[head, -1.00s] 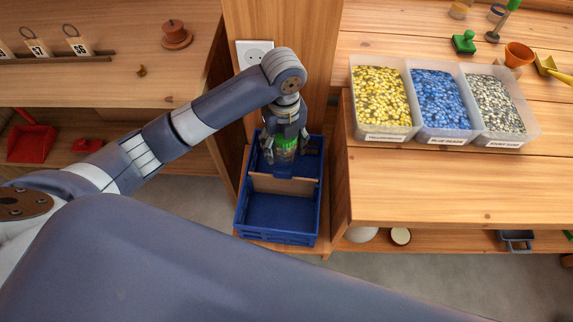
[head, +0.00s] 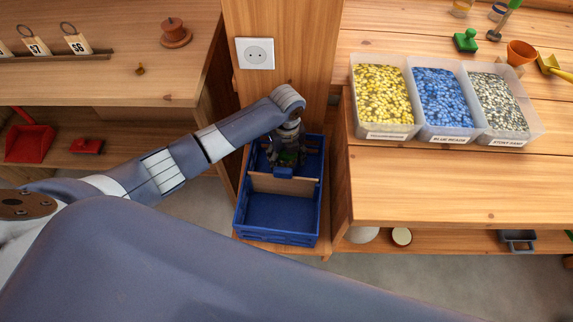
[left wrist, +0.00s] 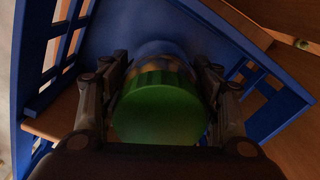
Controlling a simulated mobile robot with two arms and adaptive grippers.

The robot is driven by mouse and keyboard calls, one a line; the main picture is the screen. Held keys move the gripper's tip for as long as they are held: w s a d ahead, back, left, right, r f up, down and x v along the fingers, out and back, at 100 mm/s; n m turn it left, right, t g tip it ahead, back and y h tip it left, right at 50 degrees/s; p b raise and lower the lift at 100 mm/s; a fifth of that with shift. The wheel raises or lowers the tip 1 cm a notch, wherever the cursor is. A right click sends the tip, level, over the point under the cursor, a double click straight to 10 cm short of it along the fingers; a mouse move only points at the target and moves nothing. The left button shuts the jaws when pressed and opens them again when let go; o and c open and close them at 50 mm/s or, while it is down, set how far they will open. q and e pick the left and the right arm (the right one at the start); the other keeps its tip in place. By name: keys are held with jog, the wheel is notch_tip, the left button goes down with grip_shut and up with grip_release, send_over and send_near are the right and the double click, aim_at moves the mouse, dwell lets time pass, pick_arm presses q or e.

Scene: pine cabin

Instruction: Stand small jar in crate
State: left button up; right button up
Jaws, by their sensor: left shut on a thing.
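The small jar with a green lid (left wrist: 160,108) is between the fingers of my left gripper (left wrist: 160,90) in the left wrist view. My left gripper (head: 287,158) is shut on it. Gripper and jar are down inside the far compartment. I cannot tell whether the jar touches the crate floor. The near compartment is empty. My right gripper is not in view.
A wooden post with a white socket (head: 254,53) rises behind the crate. To the right, a bench holds tubs of yellow (head: 383,98), blue (head: 444,98) and stony (head: 500,100) pieces. A desk (head: 100,60) is on the left.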

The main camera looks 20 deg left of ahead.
aim_at(287, 165)
pick_arm(q)
jog(key=shift+f, duration=1.95)
jog(key=shift+f+b, duration=0.15)
jog(key=shift+b, duration=0.15)
jog(key=o, duration=1.4)
jog(key=shift+c, duration=0.2)
notch_tip(287, 165, up, 12)
jog(key=shift+r+p, duration=0.2)
jog(key=shift+p, duration=0.55)
jog(key=shift+s+f, duration=0.1)
